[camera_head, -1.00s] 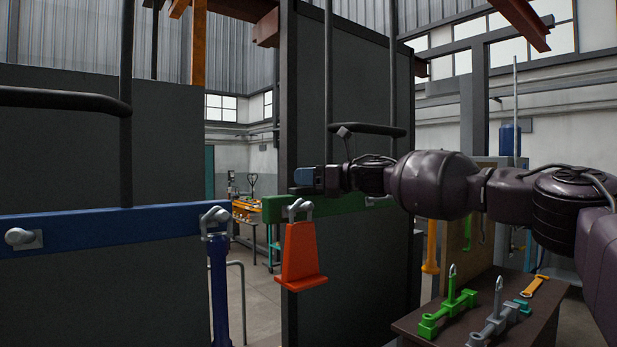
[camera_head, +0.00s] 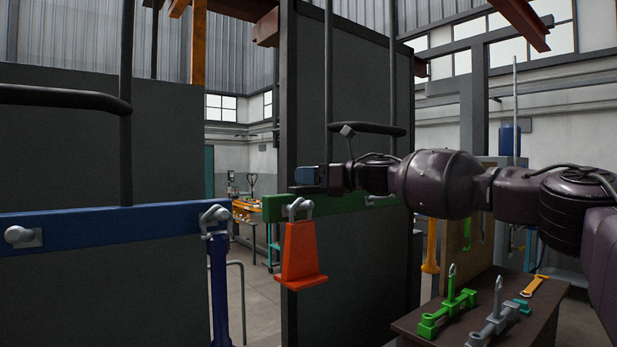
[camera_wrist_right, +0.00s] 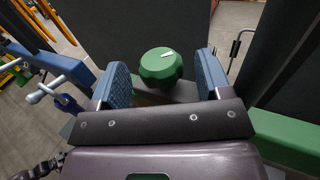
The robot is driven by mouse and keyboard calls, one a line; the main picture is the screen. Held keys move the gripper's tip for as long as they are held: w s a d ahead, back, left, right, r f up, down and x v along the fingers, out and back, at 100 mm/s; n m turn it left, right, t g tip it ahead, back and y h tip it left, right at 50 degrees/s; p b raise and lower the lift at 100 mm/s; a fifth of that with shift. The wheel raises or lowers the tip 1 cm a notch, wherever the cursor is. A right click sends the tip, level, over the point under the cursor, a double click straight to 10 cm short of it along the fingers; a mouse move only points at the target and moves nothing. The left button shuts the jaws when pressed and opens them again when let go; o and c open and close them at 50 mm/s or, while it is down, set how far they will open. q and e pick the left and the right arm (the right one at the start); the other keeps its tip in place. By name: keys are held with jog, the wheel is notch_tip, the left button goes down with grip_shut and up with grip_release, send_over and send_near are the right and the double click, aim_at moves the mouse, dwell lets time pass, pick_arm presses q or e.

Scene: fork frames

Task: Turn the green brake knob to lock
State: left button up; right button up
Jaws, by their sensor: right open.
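The green brake knob (camera_wrist_right: 160,68) shows in the right wrist view as a faceted round knob with a short white mark on its top. The mark points to the upper right. My right gripper (camera_wrist_right: 162,61) is open, with one blue-padded finger on each side of the knob. A gap shows between the knob and each finger. In the head view my right gripper (camera_head: 306,177) is at the green bar (camera_head: 340,204) on the dark panel, and the knob is hidden there. My left gripper is not in view.
An orange wedge (camera_head: 299,255) hangs from a shackle on the green bar, just below my right gripper. A blue bar (camera_head: 100,230) crosses the left panel. A brown table (camera_head: 540,325) at the lower right holds green and grey clamps. An open gap lies between the panels.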

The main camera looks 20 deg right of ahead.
pick_arm(q)
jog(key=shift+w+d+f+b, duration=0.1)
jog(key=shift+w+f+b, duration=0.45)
jog(key=shift+b, duration=0.7)
pick_arm(e)
jog(key=v, duration=1)
jog(key=shift+r, duration=0.1)
